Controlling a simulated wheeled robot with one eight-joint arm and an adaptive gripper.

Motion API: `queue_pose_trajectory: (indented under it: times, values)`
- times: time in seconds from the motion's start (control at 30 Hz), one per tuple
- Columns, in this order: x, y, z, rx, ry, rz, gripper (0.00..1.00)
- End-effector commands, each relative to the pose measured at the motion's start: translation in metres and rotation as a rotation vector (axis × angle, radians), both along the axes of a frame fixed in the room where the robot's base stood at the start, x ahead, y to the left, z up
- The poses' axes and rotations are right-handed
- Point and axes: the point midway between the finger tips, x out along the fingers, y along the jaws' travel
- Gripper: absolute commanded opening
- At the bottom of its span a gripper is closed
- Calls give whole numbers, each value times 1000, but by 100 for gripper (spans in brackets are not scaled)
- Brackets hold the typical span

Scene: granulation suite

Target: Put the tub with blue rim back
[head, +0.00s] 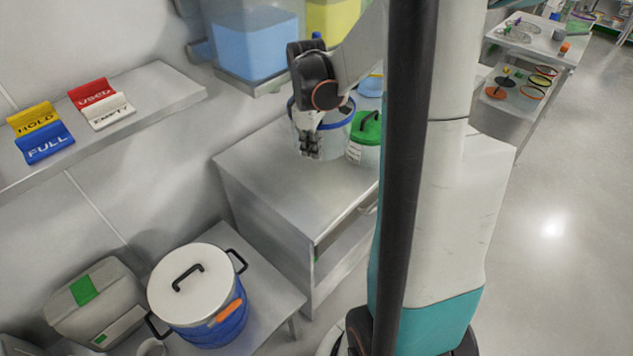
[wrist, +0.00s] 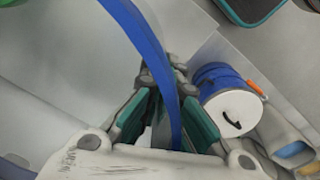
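The tub with blue rim (head: 338,140) is a pale round tub on or just above the steel cabinet top; I cannot tell if it touches. In the wrist view its blue rim (wrist: 148,45) runs between the fingers. My gripper (head: 311,150) points down at the tub's near left side. In the wrist view my gripper (wrist: 164,78) has its fingertips close together, one on each side of the rim, shut on the tub's wall. My wrist hides part of the rim.
A green-lidded tub (head: 366,130) stands close at the right. A wall shelf above holds blue (head: 255,45) and yellow (head: 332,18) bins. The cabinet top (head: 290,180) is clear in front. A white-lidded blue pot (head: 210,315) stands lower left; coloured signs (head: 45,140) sit on a shelf.

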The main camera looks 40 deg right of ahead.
Motion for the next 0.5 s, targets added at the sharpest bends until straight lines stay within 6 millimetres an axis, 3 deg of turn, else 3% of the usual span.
queue_pose_trajectory:
  times: [0.5]
  values:
    - [0, 0, -120, 0, 0, 2, 0]
